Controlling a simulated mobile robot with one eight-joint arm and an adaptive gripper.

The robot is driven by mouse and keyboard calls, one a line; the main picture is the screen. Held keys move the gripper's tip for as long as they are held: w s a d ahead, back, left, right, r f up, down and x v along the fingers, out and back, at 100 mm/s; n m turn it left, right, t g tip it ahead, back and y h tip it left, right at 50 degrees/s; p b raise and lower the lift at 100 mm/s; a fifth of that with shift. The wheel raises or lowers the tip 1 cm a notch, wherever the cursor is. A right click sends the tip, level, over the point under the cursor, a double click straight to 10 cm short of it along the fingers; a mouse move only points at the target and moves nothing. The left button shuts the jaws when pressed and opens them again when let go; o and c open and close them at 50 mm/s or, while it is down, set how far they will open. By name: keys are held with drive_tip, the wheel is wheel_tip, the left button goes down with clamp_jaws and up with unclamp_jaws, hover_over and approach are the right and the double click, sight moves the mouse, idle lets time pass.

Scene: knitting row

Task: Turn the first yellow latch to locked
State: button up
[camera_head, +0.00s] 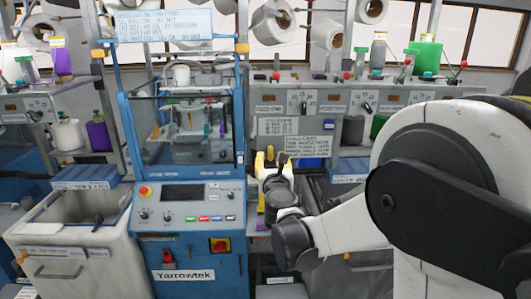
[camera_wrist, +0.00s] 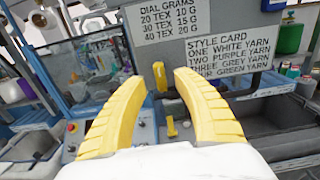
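My gripper (camera_wrist: 161,79) has two yellow ribbed fingers, spread apart and empty between them. In the wrist view, a yellow latch (camera_wrist: 160,76) stands upright on the grey machine panel, between and beyond the fingertips. A second yellow latch (camera_wrist: 171,126) shows lower down between the fingers, smaller and partly hard to make out. I cannot tell from labels which latch is the first, nor read a locked mark. In the head view, my gripper (camera_head: 265,158) is in front of the grey panel right of the blue machine, and its wrist hides part of the panel.
The blue Yarrowtek machine (camera_head: 183,238) with its control panel stands just left of my gripper. A style card (camera_head: 293,147) and a dial card (camera_wrist: 170,20) are on the grey panel. A grey bin (camera_head: 72,238) stands at left. Yarn cones and bottles line the back.

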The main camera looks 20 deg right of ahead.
sight(270, 153)
drive_tip(key=x, duration=0.4)
drive_tip(key=shift+w, duration=0.1)
clamp_jaws()
